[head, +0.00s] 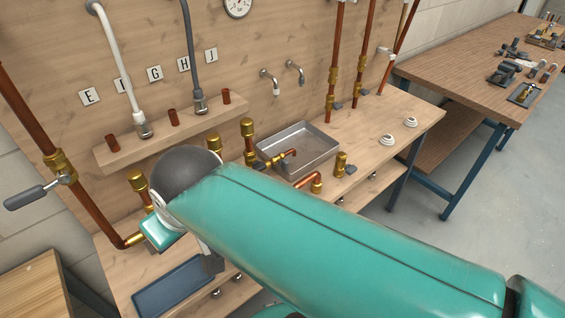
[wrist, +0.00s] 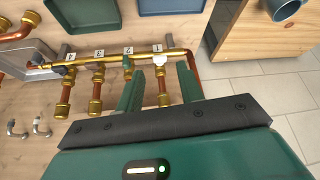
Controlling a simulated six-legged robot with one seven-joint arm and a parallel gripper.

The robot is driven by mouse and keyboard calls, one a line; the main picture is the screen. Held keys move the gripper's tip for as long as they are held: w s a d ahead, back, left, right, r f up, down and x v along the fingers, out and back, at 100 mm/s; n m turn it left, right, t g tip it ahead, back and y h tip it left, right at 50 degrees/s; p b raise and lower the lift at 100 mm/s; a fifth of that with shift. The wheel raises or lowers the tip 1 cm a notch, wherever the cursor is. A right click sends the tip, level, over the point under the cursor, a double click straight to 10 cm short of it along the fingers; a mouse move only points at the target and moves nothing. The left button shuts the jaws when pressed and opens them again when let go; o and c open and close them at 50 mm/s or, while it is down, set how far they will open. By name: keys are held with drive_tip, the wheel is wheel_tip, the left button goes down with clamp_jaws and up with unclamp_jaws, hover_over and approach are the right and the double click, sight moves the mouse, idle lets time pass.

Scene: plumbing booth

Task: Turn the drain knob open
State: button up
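In the wrist view a horizontal brass pipe (wrist: 110,55) carries several short copper branches with brass ends, marked by small number cards. A small white knob (wrist: 160,60) sits on the pipe at the rightmost card. A green knob-like part (wrist: 127,63) sits by the card to its left. No label shows which one is the drain knob. My gripper (wrist: 159,85) is open, with its two green fingers apart. The white knob appears between and beyond the fingertips, with no visible contact. In the head view my arm hides the gripper and most of this pipe.
A blue tray (head: 172,288) lies on the bench. A metal basin (head: 312,150) stands farther right. A lever-handled valve (head: 38,196) is on the left copper pipe. In the wrist view, a wooden cabinet (wrist: 250,40) stands right, with open tiled floor (wrist: 295,100) below.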

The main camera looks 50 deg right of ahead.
drive_tip(key=m+t+h, duration=0.2)
drive_tip(key=t+h, duration=0.2)
drive_tip(key=h, duration=0.2)
hover_over(288, 163)
drive_tip(key=s+a, duration=0.2)
drive_tip(key=s, duration=0.4)
wheel_tip(288, 163, down, 11)
drive_tip(key=s+f+t+y, duration=0.3)
drive_tip(key=s+f+t, duration=0.1)
drive_tip(key=s, duration=0.3)
drive_tip(key=x, duration=0.9)
drive_tip(key=a+x, duration=0.1)
drive_tip(key=x, duration=0.3)
drive_tip(key=shift+w+d+f, duration=0.1)
drive_tip(key=shift+w+f, duration=0.25)
drive_tip(key=shift+f, duration=0.05)
drive_tip(key=shift+c, duration=0.5)
clamp_jaws()
